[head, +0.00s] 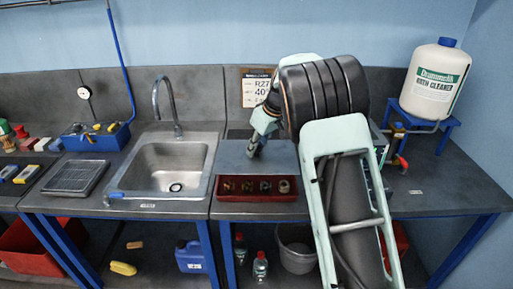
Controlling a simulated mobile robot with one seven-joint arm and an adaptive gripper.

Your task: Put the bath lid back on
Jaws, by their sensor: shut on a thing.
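A flat blue-grey plate, which looks like the bath lid (232,154), is level above the bench right of the sink. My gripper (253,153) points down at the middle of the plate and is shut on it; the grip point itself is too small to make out. The plate's right end runs behind my arm. The bath itself cannot be made out. I cannot tell whether the plate rests on anything or hangs above the bench.
A red tray (258,197) with several small round pieces sits in front of the plate. The sink (172,168) and its tap (165,105) are left. A large white bottle (434,80) stands on a blue stand (446,126) at right. My arm hides the bench between.

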